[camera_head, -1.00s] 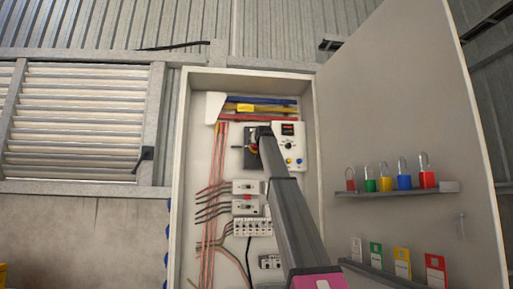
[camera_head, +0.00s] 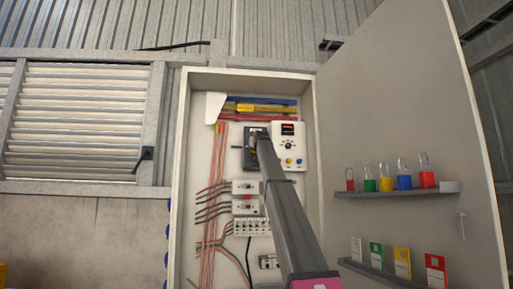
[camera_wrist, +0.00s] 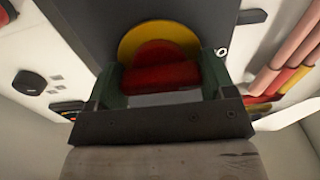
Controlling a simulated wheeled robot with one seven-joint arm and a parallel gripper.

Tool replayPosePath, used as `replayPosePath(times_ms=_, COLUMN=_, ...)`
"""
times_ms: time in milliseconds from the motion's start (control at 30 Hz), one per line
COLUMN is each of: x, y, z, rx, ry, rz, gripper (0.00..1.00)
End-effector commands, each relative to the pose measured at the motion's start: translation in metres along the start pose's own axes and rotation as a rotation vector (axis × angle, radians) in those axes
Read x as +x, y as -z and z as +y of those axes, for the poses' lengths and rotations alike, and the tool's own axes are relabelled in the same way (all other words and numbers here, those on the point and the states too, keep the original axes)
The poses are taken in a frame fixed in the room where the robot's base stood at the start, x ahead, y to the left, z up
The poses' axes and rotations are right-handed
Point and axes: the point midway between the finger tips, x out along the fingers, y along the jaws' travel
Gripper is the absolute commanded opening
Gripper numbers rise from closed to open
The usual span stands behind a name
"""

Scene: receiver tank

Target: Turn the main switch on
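The main switch is a red rotary handle (camera_wrist: 160,76) on a yellow disc (camera_wrist: 132,45), mounted on a dark plate. In the head view its dark housing (camera_head: 250,157) is at the upper middle of the open cabinet, mostly hidden by my arm. My gripper (camera_wrist: 162,85) is at the switch, with one green finger at each end of the red handle. The handle fills the span between the fingers and both appear to meet it. The handle lies across the wrist view. My gripper also shows in the head view (camera_head: 258,135), where its fingers are hard to make out.
A white control panel (camera_head: 298,146) with a display, black knob and buttons sits right of the switch. Red wires (camera_head: 213,190) and breakers (camera_head: 245,188) are left and below. The open cabinet door (camera_head: 400,100) stands right, its shelf (camera_head: 395,193) holding several coloured padlocks.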

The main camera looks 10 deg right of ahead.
Motion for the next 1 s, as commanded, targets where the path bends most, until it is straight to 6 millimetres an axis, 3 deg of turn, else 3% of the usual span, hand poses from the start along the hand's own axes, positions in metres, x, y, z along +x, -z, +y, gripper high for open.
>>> replayPosePath(times_ms=467, x=-0.0002, y=0.0, z=0.0, rx=0.094, ry=0.0, rz=-0.001, gripper=0.53)
replayPosePath(times_ms=1000, x=-0.0003, y=-0.0001, z=0.0001, rx=0.565, ry=-0.001, rz=-0.001, gripper=0.53)
